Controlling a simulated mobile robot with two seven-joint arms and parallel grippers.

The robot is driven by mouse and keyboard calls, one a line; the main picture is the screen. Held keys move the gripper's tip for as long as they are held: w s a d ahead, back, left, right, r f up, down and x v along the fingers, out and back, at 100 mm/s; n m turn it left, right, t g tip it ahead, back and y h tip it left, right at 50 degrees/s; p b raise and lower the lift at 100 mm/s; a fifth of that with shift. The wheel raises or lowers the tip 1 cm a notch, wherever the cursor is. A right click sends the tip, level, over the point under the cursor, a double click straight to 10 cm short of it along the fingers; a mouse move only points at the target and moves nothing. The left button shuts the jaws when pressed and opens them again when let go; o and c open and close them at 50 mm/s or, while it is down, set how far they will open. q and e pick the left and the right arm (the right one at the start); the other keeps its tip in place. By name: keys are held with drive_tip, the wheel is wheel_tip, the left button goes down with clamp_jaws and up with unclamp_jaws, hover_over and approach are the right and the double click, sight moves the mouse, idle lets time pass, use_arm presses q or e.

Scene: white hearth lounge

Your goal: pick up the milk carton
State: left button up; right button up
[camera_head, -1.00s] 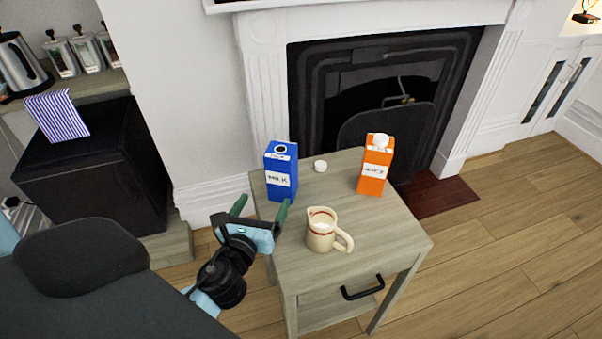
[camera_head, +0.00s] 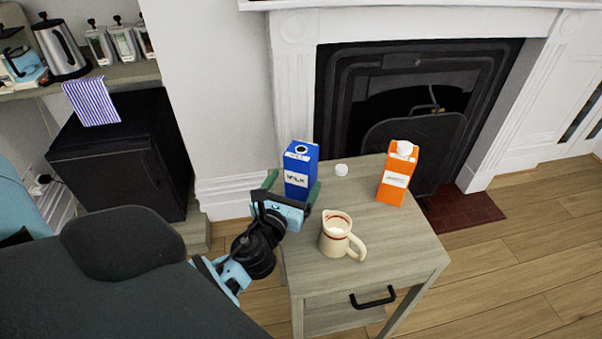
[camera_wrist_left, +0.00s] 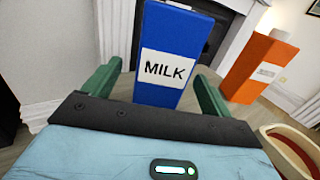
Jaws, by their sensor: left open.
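The blue milk carton (camera_head: 300,167) stands upright on the small wooden table (camera_head: 400,240), with a white label and an open round spout on top. In the left wrist view the milk carton (camera_wrist_left: 172,50) stands ahead, between the two green fingers. My left gripper (camera_head: 292,190) is open, with one finger on either side of the carton's lower part. A gap shows beside the fingers in the left wrist view (camera_wrist_left: 155,90); I cannot tell whether the fingers reach fully past it. My right gripper is not seen.
A cream jug (camera_head: 338,238) stands close to the right of my left gripper. The fireplace (camera_head: 410,110) is behind the table.

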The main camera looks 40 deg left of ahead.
use_arm(q)
drive_tip(key=x, duration=0.4)
drive_tip(key=shift+w+d+f, duration=0.1)
drive_tip(key=shift+w+d, duration=0.05)
drive_tip(key=shift+w, duration=0.05)
drive_tip(key=c, duration=1.4)
